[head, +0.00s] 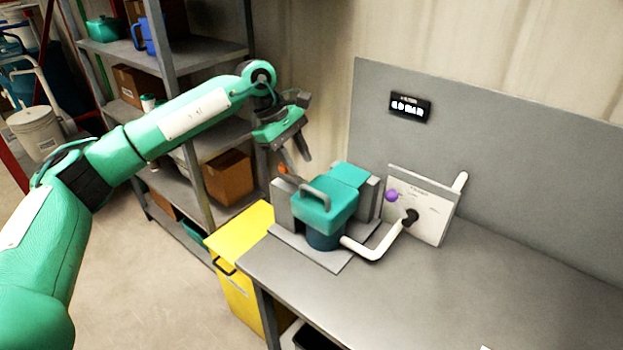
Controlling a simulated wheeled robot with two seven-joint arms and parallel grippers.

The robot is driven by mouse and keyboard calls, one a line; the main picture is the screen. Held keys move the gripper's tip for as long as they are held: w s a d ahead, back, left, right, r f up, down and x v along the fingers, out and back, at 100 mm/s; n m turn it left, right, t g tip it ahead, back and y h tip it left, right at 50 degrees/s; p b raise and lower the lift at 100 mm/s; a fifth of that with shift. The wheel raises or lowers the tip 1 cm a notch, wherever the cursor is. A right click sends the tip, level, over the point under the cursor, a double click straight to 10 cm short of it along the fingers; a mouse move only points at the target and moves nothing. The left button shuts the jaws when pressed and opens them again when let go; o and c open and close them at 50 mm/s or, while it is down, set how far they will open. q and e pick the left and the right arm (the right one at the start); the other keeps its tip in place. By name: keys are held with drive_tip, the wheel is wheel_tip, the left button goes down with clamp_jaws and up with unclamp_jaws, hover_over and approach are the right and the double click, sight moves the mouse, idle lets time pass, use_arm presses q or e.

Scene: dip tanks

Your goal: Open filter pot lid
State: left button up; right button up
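The filter pot (324,240) is a dark teal vessel on a grey base plate on the bench, between grey upright blocks. Its lid (310,211) is a green-teal block with a grey loop handle (318,194) and looks shut. My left gripper (295,161) hangs above and behind the lid's left side, fingers pointing down. Its two fingers are apart, with nothing seen between them. A small orange part shows by the left finger; I cannot tell what it belongs to. My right gripper is out of view.
A white pipe (376,257) runs from the pot to a panel (432,220) with a purple knob (391,195) and a black knob. A small display (409,106) hangs on the grey backboard. A yellow bin (240,295) stands left of the bench. The bench's right side is clear.

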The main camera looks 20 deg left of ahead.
sight(315, 191)
use_arm(q)
drive_tip(key=p+x, duration=0.1)
drive_tip(key=x, duration=0.5)
drive_tip(key=shift+d+p, duration=0.1)
drive_tip(key=shift+p, duration=0.3)
drive_tip(key=shift+x, duration=0.85)
clamp_jaws()
